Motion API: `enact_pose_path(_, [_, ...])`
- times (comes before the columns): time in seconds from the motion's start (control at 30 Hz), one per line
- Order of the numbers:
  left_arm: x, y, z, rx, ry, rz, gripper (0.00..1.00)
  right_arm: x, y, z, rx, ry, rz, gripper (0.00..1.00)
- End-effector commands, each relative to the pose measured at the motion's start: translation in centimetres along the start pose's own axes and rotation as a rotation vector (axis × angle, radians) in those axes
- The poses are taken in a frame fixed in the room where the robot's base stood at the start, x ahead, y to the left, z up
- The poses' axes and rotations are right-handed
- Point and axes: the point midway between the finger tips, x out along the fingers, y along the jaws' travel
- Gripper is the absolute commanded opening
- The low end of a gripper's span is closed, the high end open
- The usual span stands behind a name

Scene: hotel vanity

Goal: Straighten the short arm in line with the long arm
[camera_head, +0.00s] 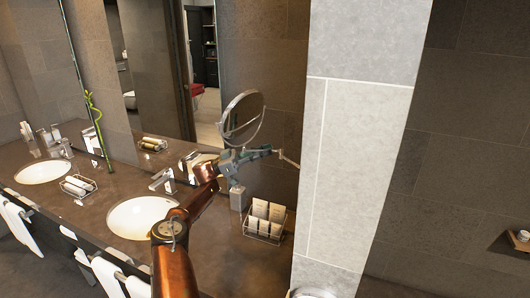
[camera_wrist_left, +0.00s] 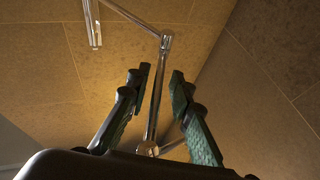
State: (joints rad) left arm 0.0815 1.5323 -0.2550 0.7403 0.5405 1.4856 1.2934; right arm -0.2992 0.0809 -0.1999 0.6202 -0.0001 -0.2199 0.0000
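A round mirror (camera_head: 243,118) stands in front of the wall mirror in the head view. A thin metal rod (camera_head: 289,161) shows just beyond my left gripper (camera_head: 268,151), near the pale pillar. In the left wrist view, a metal rod (camera_wrist_left: 154,100) rises between the spread fingers of my left gripper (camera_wrist_left: 157,78) to a joint (camera_wrist_left: 167,40). From there a second rod (camera_wrist_left: 135,18) bends off to the upper left, at a clear angle. The fingers are open, with gaps visible beside the rod. Which rod is the short arm, I cannot tell. My right gripper is out of view.
The pale pillar (camera_head: 360,160) stands close to the right of my left gripper. A wire basket of packets (camera_head: 264,219) sits on the counter below. Two basins (camera_head: 142,217) and a faucet (camera_head: 163,180) lie to the left.

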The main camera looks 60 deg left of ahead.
Motion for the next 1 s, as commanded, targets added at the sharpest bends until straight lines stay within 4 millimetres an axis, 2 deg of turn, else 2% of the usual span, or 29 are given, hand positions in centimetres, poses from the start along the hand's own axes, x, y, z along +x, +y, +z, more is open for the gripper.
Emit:
enact_pose_path(0.37, [-0.3, 0.0, 0.0, 0.001, 0.0, 0.0, 0.25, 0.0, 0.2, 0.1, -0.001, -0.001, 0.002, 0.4])
enact_pose_path(0.47, [-1.3, -0.1, 0.0, 0.001, 0.0, -0.002, 0.25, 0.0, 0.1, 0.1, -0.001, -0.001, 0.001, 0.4])
enact_pose_path(0.7, [-5.2, -0.1, 0.0, 0.003, 0.002, -0.003, 0.25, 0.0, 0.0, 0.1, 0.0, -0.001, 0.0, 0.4])
enact_pose_path(1.0, [-7.0, -0.2, 0.2, -0.004, 0.003, -0.005, 0.25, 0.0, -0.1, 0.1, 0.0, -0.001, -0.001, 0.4])
